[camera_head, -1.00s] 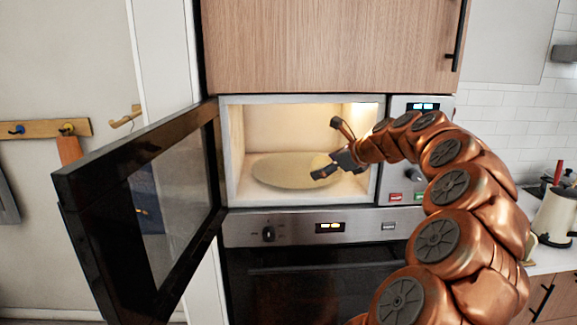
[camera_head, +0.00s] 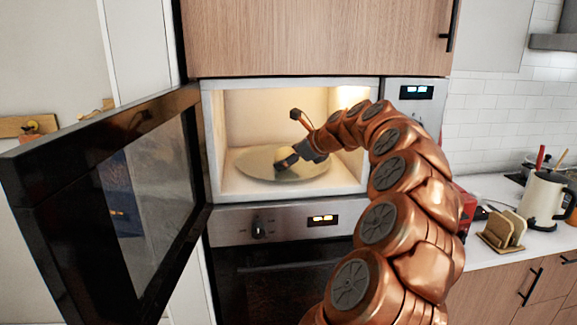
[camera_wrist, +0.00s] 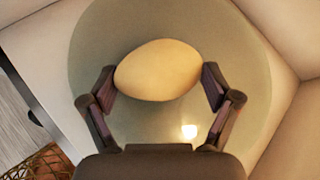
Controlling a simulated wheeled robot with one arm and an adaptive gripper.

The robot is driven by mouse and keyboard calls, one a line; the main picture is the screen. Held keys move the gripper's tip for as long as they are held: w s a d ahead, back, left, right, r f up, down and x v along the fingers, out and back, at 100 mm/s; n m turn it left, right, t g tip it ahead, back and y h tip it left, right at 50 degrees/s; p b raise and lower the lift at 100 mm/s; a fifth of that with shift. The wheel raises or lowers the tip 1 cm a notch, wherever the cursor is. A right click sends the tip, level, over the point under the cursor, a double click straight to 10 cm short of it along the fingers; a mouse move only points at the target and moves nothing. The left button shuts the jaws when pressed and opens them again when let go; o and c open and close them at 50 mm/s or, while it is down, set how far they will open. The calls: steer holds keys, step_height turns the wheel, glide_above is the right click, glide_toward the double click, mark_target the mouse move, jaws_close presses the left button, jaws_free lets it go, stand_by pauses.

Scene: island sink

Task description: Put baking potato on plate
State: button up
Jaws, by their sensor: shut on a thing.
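The baking potato (camera_wrist: 158,70) is a pale yellow oval between my two fingers in the wrist view, over the round plate (camera_wrist: 225,40). My gripper (camera_head: 285,157) is inside the open microwave and shut on the potato. In the head view the potato (camera_head: 282,153) is mostly hidden behind my gripper. The grey-beige plate (camera_head: 258,170) lies flat on the microwave floor. I cannot tell whether the potato touches the plate.
The microwave door (camera_head: 110,200) stands wide open to the left. The cavity walls (camera_head: 228,130) are close around my gripper. An oven (camera_head: 285,275) is below and a wooden cabinet (camera_head: 315,38) above. A kettle (camera_head: 542,198) stands on the right counter.

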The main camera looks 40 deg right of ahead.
steer(key=shift+f, duration=0.3)
steer(key=o, duration=1.1)
steer(key=shift+c, duration=0.2)
steer(key=b+v, duration=0.2)
steer(key=v, duration=1)
steer(key=shift+b, duration=0.35)
steer(key=shift+s, duration=0.15)
